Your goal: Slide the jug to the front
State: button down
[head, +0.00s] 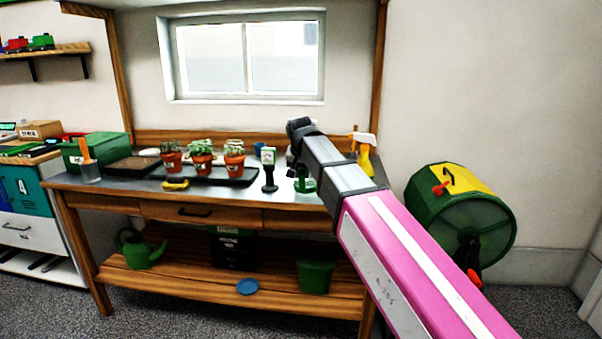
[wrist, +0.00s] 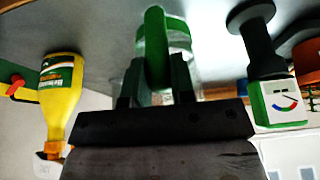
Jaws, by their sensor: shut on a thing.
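The jug (wrist: 181,38) is clear with a green handle, and it stands on the grey bench top in the wrist view, which looks upside down. My gripper (wrist: 156,78) is shut on the jug's green handle, with a dark finger on each side. In the head view the jug (head: 304,184) shows as a small green and clear shape near the bench's front edge, beside my arm. My arm hides the gripper in the head view. Part of the jug's body is hidden behind the handle and fingers in the wrist view.
A yellow spray bottle (head: 364,158) and a soil meter (head: 268,168) stand either side of the jug. The spray bottle (wrist: 58,95) and meter (wrist: 278,103) flank the gripper in the wrist view.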

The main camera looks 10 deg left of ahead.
jog(key=c, duration=0.9)
grip_release()
jog(key=v, duration=1)
jog(key=shift+s+d+r, duration=0.1)
jog(key=shift+s+r, duration=0.05)
jog(key=shift+r, duration=0.2)
